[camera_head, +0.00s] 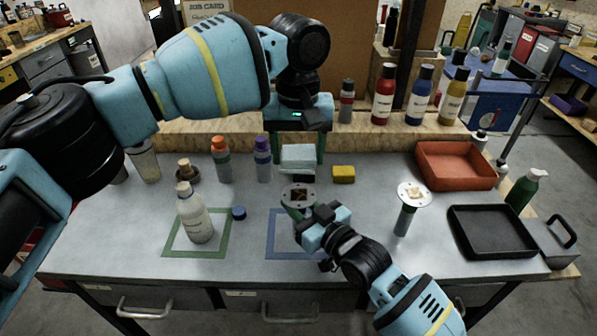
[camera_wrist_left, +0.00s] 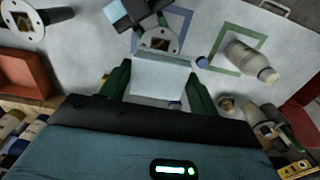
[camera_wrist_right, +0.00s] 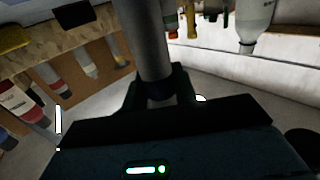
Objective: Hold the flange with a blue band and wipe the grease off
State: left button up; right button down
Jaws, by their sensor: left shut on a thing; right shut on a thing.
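My right gripper (camera_head: 300,218) is shut on the stem of a flange (camera_head: 287,191), held upright above the blue-outlined square (camera_head: 275,255). Dark grease shows on its round top. In the right wrist view the grey stem (camera_wrist_right: 152,45) stands between the fingers; its band colour is hard to tell. My left gripper (camera_head: 299,150) is shut on a pale folded cloth (camera_head: 298,157), just behind the held flange. The cloth (camera_wrist_left: 160,78) also shows in the left wrist view, apart from or barely beside the flange top. A second flange (camera_head: 405,220) stands on the table at right with tan residue on top.
A white bottle (camera_head: 195,218) stands in a green-outlined square, a blue cap (camera_head: 239,213) beside it. A yellow sponge (camera_head: 343,174) and bottles with orange (camera_head: 222,160) and purple (camera_head: 262,160) caps stand behind. A red tray (camera_head: 455,180) and black tray (camera_head: 460,245) are at right.

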pick_arm(q)
jog(key=shift+a, duration=0.1)
jog(key=shift+a+f, duration=0.1)
jog(key=shift+a, duration=0.75)
